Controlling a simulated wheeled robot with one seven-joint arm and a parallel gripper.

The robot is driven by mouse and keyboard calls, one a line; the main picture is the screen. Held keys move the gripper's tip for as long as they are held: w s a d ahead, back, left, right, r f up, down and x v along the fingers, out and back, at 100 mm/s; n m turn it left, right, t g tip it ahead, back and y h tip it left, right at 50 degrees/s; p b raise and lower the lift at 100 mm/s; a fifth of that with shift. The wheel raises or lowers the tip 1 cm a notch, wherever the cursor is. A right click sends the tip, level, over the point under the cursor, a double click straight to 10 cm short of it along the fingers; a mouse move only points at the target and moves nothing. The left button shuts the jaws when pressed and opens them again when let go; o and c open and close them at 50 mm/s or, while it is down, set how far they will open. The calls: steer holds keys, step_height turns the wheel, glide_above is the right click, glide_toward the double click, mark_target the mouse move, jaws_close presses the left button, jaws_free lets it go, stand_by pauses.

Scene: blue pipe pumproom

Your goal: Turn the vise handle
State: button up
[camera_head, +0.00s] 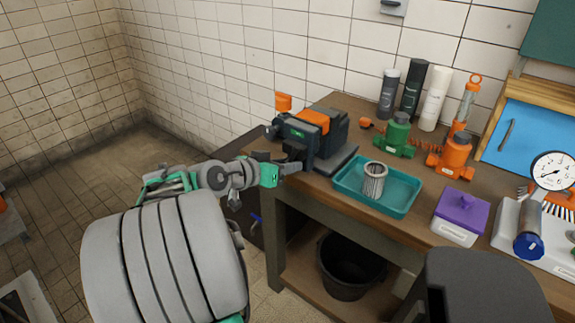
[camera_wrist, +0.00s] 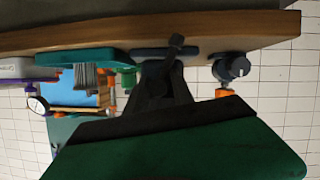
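The vise (camera_head: 318,138), dark blue-grey with orange parts, stands at the left end of the workbench. At its left side are a dark round hub (camera_head: 271,131) and an upright orange piece (camera_head: 283,102), apparently its handle. In the wrist view, which is upside down, the hub (camera_wrist: 232,67) and orange piece (camera_wrist: 224,92) show right of the fingers. My gripper (camera_head: 292,162) is at the vise's near face, below and right of the hub. Its dark fingers (camera_wrist: 165,75) hide part of the vise. I cannot tell whether they touch it or how far they are apart.
A teal tray (camera_head: 345,200) holding a ribbed grey cylinder (camera_head: 374,182) lies right of the vise. Green and orange valves (camera_head: 396,135), bottles (camera_head: 411,90) and a purple-lidded box (camera_head: 460,215) stand farther right. A black bucket (camera_head: 350,268) is under the bench.

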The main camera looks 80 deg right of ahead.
jaws_close()
stand_by(1.0)
